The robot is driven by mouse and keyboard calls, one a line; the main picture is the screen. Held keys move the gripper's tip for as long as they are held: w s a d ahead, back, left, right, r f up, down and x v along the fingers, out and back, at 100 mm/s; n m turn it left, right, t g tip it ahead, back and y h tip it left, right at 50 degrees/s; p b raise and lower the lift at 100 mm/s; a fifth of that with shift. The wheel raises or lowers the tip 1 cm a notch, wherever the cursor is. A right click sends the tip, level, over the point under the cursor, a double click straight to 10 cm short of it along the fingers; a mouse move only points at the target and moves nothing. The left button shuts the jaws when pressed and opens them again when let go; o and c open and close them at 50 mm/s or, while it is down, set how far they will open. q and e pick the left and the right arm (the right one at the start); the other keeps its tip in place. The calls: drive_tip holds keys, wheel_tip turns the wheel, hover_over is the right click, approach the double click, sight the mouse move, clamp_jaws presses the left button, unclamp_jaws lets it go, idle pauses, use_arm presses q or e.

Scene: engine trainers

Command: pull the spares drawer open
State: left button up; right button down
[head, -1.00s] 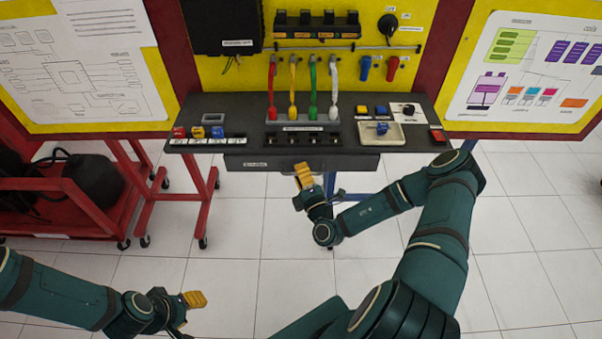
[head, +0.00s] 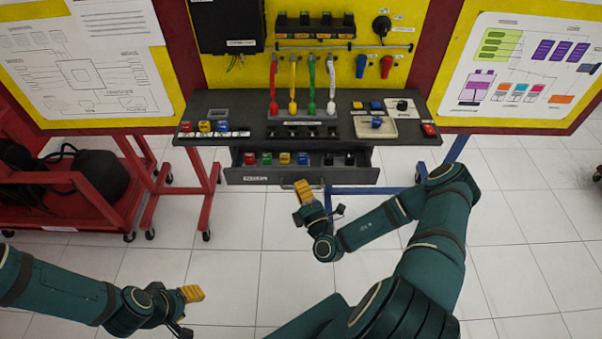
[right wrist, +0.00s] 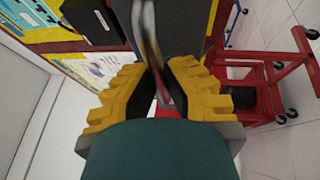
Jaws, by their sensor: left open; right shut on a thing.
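The spares drawer (head: 250,177) is pulled out from under the dark bench top. Its inside shows several small red, blue, yellow, green and black parts. My right gripper (head: 303,188) is at the middle of the drawer front, shut on the drawer handle. In the right wrist view the yellow fingers (right wrist: 157,92) stand either side of a thin greyish bar, the handle (right wrist: 149,40); its far part is hard to make out. My left gripper (head: 193,295) is open and empty, low at the left, well away from the drawer.
The bench top (head: 240,104) carries colored blocks, a cream tray (head: 391,130) and a row of cables. Red trolley legs (head: 207,195) stand left of the drawer. A blue leg (head: 457,149) stands to the right. The floor before the drawer is mostly clear.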

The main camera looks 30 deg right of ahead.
use_arm(q)
drive_tip(key=shift+w+d+r+p, duration=0.1)
drive_tip(key=shift+w+r+p, duration=0.15)
drive_tip(key=shift+r, duration=0.25)
drive_tip(key=shift+w+r+p, duration=0.15)
drive_tip(key=shift+r+p, duration=0.15)
drive_tip(key=shift+r, duration=0.2)
use_arm(e)
drive_tip(key=s+a, duration=0.2)
drive_tip(key=s, duration=0.2)
drive_tip(key=shift+s+a, duration=0.25)
drive_tip(key=shift+a, duration=0.15)
drive_tip(key=c, duration=1)
unclamp_jaws()
drive_tip(key=v, duration=1.2)
